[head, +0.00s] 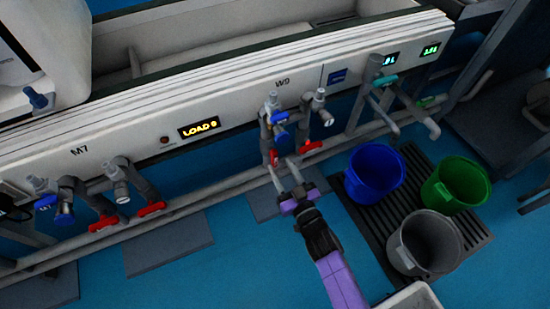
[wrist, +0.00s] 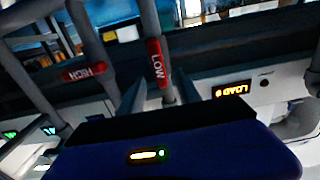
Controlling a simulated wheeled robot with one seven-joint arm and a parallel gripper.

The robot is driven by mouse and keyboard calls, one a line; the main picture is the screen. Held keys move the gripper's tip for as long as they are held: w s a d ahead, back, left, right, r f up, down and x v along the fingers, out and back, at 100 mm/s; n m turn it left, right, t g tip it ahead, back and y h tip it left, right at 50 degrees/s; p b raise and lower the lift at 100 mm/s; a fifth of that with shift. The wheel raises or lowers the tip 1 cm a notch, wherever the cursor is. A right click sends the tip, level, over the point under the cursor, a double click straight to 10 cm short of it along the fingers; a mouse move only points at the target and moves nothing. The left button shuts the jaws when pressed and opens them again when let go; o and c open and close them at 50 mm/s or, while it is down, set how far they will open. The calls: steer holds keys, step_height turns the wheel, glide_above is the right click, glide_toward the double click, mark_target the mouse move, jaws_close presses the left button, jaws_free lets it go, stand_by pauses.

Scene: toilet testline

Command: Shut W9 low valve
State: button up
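Under the W9 label, the low valve's red handle (head: 273,157) hangs at the lower end of the left-hand pipe. In the wrist view this handle (wrist: 156,65) reads LOW and runs along its pipe. My gripper (head: 279,164) is open just below and in front of it in the head view. In the wrist view the gripper's fingers (wrist: 162,88) stand apart either side of the pipe line, with the handle seen between and beyond them. Contact cannot be told. The HIGH red handle (wrist: 84,72) lies across its own pipe; it also shows in the head view (head: 310,147).
Blue (head: 374,172), green (head: 455,185) and grey (head: 426,243) buckets stand at the right by a dark floor grate. A long grey rail (head: 215,190) runs below the valves. M7 valves with red handles (head: 150,209) are at the left. A LOAD display (head: 199,128) is on the panel.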

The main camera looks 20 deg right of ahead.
mark_target(276, 159)
steer(key=shift+w+b, duration=1.1)
steer(key=shift+w, duration=1.25)
jaws_close()
